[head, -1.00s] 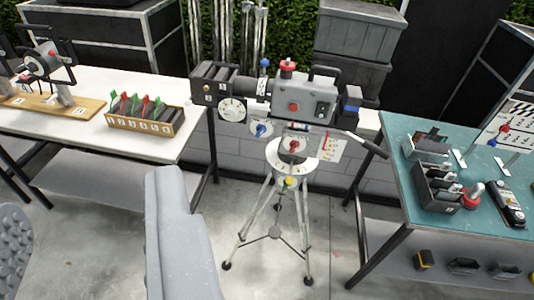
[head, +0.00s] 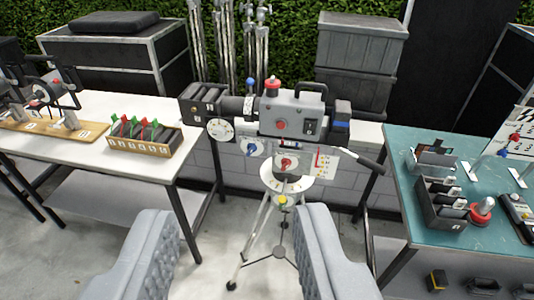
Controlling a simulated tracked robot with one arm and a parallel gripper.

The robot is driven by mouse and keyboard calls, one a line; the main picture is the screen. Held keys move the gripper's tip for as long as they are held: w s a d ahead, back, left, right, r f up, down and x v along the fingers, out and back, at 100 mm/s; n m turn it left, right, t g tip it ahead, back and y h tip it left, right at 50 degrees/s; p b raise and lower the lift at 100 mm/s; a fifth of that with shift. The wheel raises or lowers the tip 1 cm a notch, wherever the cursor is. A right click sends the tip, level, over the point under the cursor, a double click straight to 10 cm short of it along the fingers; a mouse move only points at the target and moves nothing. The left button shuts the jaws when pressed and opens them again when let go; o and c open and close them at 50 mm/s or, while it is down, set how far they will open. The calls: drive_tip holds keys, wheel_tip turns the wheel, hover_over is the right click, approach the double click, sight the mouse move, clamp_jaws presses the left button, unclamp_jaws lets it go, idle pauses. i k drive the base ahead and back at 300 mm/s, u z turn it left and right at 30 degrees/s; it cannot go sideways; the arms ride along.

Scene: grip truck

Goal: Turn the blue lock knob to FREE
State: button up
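A blue knob (head: 251,148) sits on a pale round dial plate under the camera body (head: 287,116), which stands on a tripod (head: 262,222) in the middle of the view. Its labels and pointer are too small to read. A red knob (head: 286,162) is just to its right on a similar plate. My gripper (head: 241,214) is open and empty, its two grey padded fingers wide apart at the bottom of the view. The fingers are nearer to me than the tripod and touch nothing that I can see.
A white table (head: 92,150) stands at left with a tray of dark blocks and green and red tags (head: 140,141). A teal table (head: 405,225) stands at right with several tools. A handle (head: 357,158) sticks out at the camera's right. Concrete floor lies between the tables.

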sight(251, 148)
drive_tip(key=z, duration=0.05)
drive_tip(key=i, duration=1)
drive_tip(key=u, duration=0.05)
